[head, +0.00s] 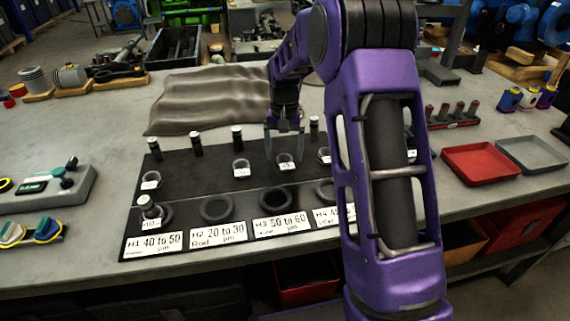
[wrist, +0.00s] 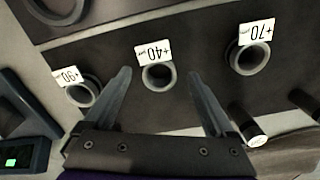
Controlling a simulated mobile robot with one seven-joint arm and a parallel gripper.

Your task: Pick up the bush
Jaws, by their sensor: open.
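In the wrist view, a bush tagged +40 (wrist: 158,76) lies between and below my gripper's two fingers (wrist: 160,75). A bush tagged +70 (wrist: 247,58) lies to its right and one tagged +90 (wrist: 83,93) to its left, both outside the fingers. In the head view, my gripper (head: 285,150) points down over a tagged bush (head: 286,165). The fingers are apart and hold nothing. Whether the fingertips touch the board cannot be told.
Black pins with pale tops, one (head: 237,136), stand behind the bushes. Large dark rings (head: 216,208) lie in front, above labels H1 to H4. A crumpled grey cloth (head: 210,98) lies behind. A red tray (head: 480,162) and a grey tray (head: 532,152) are at right.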

